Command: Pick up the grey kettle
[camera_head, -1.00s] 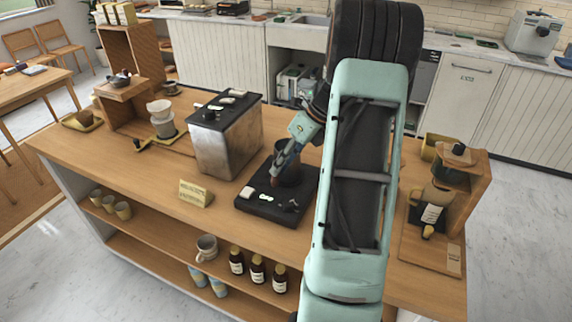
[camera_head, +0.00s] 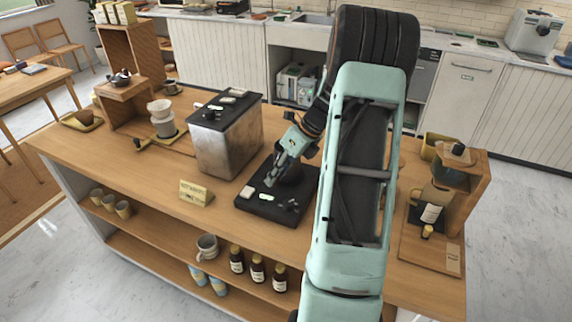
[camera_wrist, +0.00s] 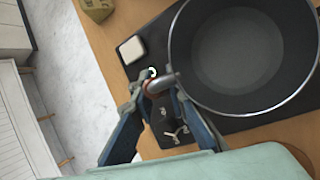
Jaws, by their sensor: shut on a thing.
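The grey kettle (camera_head: 293,173) shows as a dark, round, open-topped vessel over the black flat base (camera_head: 262,206) on the cart. In the wrist view the kettle (camera_wrist: 243,50) fills the upper right, with a grey inside and a short handle (camera_wrist: 160,84) pointing left. My gripper (camera_head: 270,183) reaches down at the kettle's left side. In the wrist view my gripper (camera_wrist: 157,90) has its fingers closed around the handle. Whether the kettle still touches the base cannot be told.
A metal box (camera_head: 225,145) with a dark top stands close left of the base. A small sign (camera_head: 195,193) is at the front edge. A wooden stand (camera_head: 470,190) is at the right end. A white dripper (camera_head: 162,122) stands further left. Bottles (camera_head: 257,268) are on the shelf below.

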